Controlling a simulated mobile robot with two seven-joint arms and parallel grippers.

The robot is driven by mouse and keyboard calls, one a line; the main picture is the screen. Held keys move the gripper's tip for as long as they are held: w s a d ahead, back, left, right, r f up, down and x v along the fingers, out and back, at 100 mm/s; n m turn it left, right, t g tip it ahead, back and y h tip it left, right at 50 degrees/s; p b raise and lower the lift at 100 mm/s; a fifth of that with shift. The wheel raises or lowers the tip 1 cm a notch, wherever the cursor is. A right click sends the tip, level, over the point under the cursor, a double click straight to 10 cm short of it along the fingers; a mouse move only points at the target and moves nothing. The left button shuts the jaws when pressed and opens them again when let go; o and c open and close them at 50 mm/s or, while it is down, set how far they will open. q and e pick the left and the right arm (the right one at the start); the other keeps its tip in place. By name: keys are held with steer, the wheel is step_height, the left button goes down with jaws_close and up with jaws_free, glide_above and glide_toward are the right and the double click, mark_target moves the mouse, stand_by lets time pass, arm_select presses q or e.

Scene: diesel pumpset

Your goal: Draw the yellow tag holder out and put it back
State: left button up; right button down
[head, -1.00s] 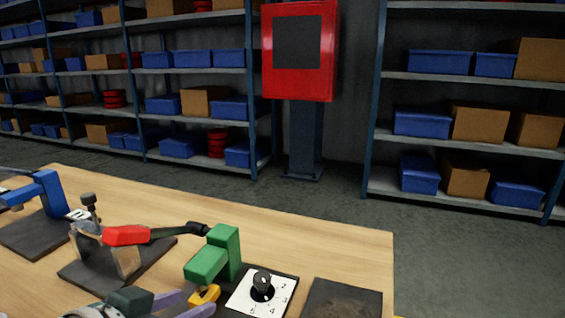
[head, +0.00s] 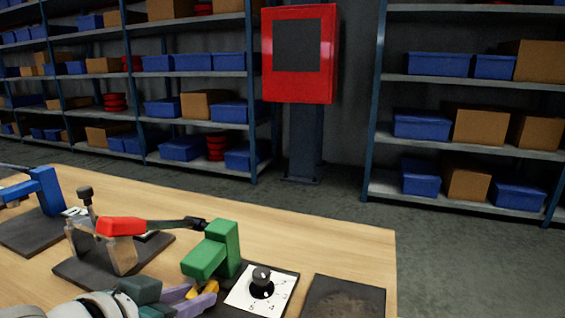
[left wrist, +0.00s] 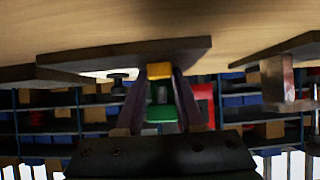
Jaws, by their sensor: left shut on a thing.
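The yellow tag holder (head: 211,287) is low in the head view, just below the green block (head: 205,259) of a stand. My left gripper (head: 202,293), with purple fingers, is shut on it. Fingers and hand hide part of the holder. In the left wrist view the yellow holder (left wrist: 159,71) shows between the fingertips, close to a dark plate, with a green part (left wrist: 161,113) also seen between the fingers. I cannot tell whether the holder has come away from its seat. My right gripper is not in view.
A dial plate with a black knob (head: 262,278) stands right of the green block. A red-handled clamp (head: 120,227) is to the left, and a blue fixture (head: 47,190) is farther left. A dark plate (head: 344,298) lies at right. The wooden table (head: 320,240) is bare behind them.

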arm_select(q)
steer(key=shift+r+p, duration=0.2)
steer(key=shift+p, duration=0.1)
steer(key=shift+s, duration=0.15)
steer(key=shift+s+a+p, duration=0.2)
steer(key=shift+s+p, duration=0.25)
steer(key=shift+p, duration=0.05)
steer(key=shift+s+a+p, duration=0.35)
steer(key=shift+s+p, duration=0.2)
steer(key=shift+s, duration=0.35)
steer(key=shift+s+a+p, duration=0.3)
steer(key=shift+s+p, duration=0.3)
steer(key=shift+s, duration=0.3)
steer(key=shift+s+a+p, duration=0.35)
steer(key=shift+s+p, duration=0.2)
steer(key=shift+s, duration=0.35)
step_height(320, 180, up, 5)
steer(key=p, duration=0.5)
